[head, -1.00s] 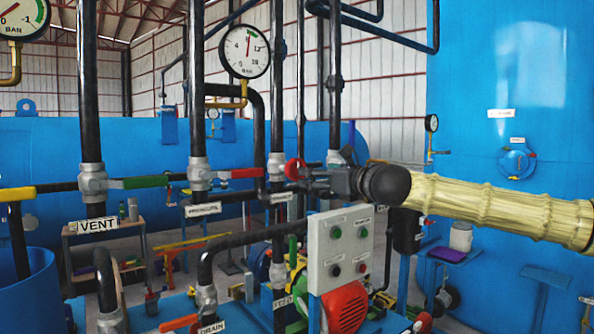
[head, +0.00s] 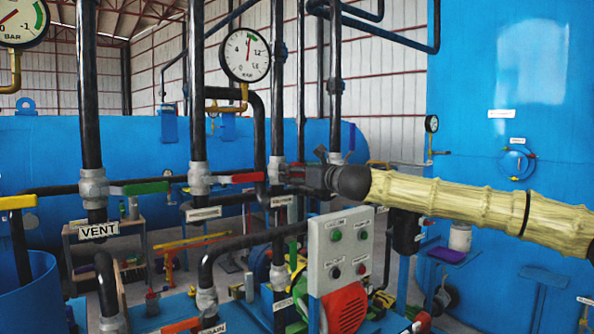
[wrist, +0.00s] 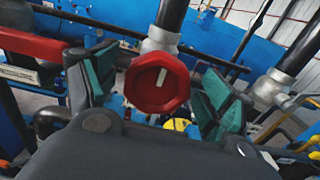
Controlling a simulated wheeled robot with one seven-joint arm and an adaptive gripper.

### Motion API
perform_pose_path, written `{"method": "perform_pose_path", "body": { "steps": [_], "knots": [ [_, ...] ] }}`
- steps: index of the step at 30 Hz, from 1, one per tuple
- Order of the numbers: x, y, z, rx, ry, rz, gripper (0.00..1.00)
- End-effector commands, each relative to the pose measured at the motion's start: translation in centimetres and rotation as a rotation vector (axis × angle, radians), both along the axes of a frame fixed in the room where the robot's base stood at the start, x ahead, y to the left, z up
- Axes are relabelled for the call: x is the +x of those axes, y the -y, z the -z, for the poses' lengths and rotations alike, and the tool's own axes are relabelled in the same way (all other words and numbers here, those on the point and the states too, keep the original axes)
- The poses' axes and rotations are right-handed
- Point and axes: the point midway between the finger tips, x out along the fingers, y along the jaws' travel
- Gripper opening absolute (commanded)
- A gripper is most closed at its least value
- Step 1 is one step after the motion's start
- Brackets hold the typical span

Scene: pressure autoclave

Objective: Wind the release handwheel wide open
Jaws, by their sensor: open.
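In the wrist view the red handwheel (wrist: 146,99) faces me between my two fingers. It is a rounded knob with a short white mark near its middle, slightly tilted from upright. My gripper (wrist: 155,88) is open, with teal pads to the left and right of the wheel. Small gaps seem to show between pads and rim; contact is hard to judge.
A red lever (wrist: 32,45) is close to my left finger, with a labelled pipe below. Vertical pipes stand close by on both sides. A grey control box (head: 340,250) with buttons stands below my arm. A pressure gauge (head: 246,54) is above left.

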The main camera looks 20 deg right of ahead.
Motion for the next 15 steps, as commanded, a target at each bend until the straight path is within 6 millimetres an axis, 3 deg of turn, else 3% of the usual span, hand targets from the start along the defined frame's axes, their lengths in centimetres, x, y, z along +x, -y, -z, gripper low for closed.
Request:
{"method": "perform_pose_path", "body": {
  "steps": [12,13,15],
  "knots": [
    [0.68,-0.20,0.06,0.001,0.000,0.000,0.82],
    [0.67,-0.21,0.06,0.001,0.000,0.000,0.81],
    [0.67,-0.21,0.06,0.001,0.000,0.000,0.68]
  ]
}}
